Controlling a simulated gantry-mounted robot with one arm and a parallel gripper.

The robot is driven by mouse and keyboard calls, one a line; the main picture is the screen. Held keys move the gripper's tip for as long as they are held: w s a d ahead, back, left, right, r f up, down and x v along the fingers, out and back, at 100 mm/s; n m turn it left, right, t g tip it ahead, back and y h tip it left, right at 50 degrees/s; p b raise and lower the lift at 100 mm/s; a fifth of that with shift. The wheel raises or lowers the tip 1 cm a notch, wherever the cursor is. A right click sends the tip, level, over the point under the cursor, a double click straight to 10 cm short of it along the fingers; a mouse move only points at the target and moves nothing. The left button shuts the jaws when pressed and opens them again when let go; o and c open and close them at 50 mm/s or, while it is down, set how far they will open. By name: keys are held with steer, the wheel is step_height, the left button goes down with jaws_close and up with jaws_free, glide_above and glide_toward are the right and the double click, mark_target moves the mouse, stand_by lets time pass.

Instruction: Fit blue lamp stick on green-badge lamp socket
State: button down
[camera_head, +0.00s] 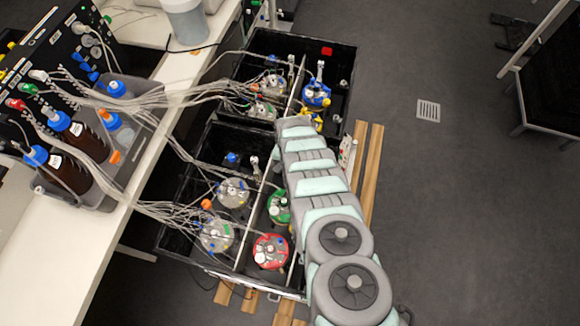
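A bioreactor with a green lid (278,208) stands in the near black box, partly covered by my arm. Its lamp socket is too small to make out. A blue-lidded bioreactor (316,96) stands in the far box, with a pale upright piece (320,71) above it. A small blue piece (232,157) shows at the back of the near box. I cannot tell which of these, if any, is the blue lamp stick. My arm reaches from the lower right over the boxes, and my gripper is hidden beneath or behind it.
A red-lidded bioreactor (271,251) and clear vessels (216,235) share the near box. A yellow-lidded bioreactor (312,121) is beside my arm. Tubing bundles (165,208) run to the white bench (50,262). Floor on the right is clear around a drain grate (428,110).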

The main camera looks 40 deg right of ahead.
steer(key=shift+f+b, duration=0.35)
steer(key=shift+f, duration=0.1)
steer(key=c, duration=1.1)
jaws_free()
steer(key=shift+r, duration=0.15)
steer(key=shift+r+p, duration=0.65)
steer(key=shift+r, duration=0.7)
steer(key=shift+r+b, duration=0.35)
steer(key=shift+r, duration=3.6)
